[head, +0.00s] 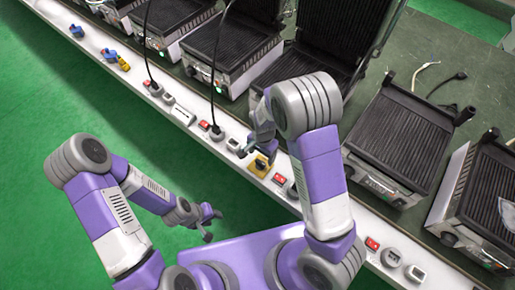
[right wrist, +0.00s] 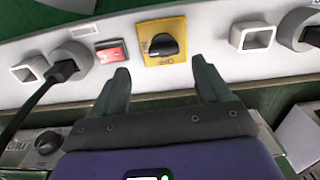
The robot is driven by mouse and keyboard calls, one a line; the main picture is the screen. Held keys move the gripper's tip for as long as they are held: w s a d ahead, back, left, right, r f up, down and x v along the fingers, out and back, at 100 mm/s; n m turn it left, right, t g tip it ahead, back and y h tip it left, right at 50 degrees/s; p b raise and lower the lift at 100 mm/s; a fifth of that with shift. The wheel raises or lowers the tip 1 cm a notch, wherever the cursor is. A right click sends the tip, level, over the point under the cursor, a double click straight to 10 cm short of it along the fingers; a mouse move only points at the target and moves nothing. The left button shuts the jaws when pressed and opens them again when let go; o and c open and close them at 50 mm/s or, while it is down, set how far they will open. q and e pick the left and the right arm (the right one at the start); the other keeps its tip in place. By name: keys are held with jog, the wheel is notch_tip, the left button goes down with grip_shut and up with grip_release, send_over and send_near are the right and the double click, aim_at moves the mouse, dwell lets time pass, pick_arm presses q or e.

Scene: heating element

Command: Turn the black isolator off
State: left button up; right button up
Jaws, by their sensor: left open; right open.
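The black isolator (right wrist: 163,46) is a black knob on a yellow square plate with the word OFF printed upside down below the knob in the right wrist view. Its yellow plate (head: 259,168) shows in the head view on the white panel strip, partly covered by my right gripper (head: 262,148). In the right wrist view my right gripper (right wrist: 162,85) is open and empty, its fingertips to either side of the knob and apart from it. Which way the knob points is hard to tell. My left gripper (head: 207,226) is open and empty over the green floor.
A red switch (right wrist: 110,52) and a black plug (right wrist: 66,68) sit left of the plate in the right wrist view; a white socket (right wrist: 251,38) sits right. Contact grills (head: 392,140) line the bench behind the strip in the head view. The green floor at left is clear.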

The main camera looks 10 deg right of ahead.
aim_at(261, 162)
jog(key=shift+w+r, duration=0.2)
jog(key=shift+w, duration=0.25)
notch_tip(261, 162, down, 7)
jog(key=b, duration=0.3)
jog(key=shift+s, duration=0.15)
jog(key=c, duration=1)
jog(key=shift+c, duration=0.2)
